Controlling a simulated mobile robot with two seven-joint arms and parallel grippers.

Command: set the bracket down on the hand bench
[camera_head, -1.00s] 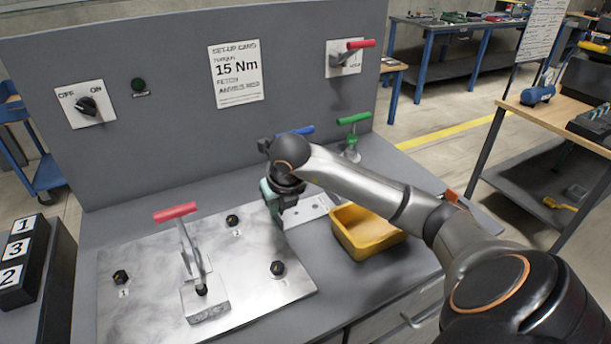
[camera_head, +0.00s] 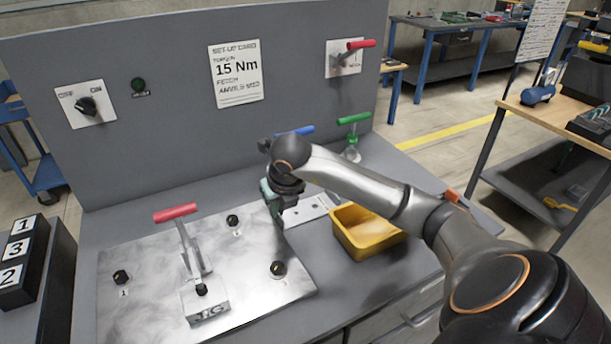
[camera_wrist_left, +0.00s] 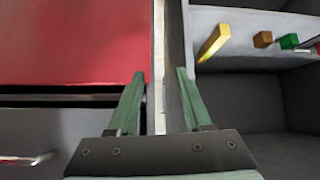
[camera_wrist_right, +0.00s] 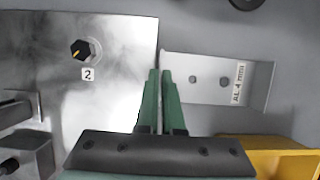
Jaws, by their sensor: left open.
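The bracket (camera_wrist_right: 218,80) is a pale metal plate with two holes and a printed label, in the right wrist view. It also shows in the head view (camera_head: 312,208), low over or on the grey bench (camera_head: 325,285); I cannot tell if it touches. My right gripper (camera_wrist_right: 160,74) has its green fingers nearly together at the bracket's left edge, shut on it. In the head view the right gripper (camera_head: 277,212) partly hides the bracket. My left gripper (camera_wrist_left: 159,75) is open and empty, outside the head view, by a red surface (camera_wrist_left: 70,42) and a grey shelf unit.
A steel plate (camera_head: 130,260) with a red-handled clamp (camera_head: 176,212) and numbered knobs lies left of the bracket. A yellow bin (camera_head: 372,243) stands right of it. The bench's front strip is clear.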

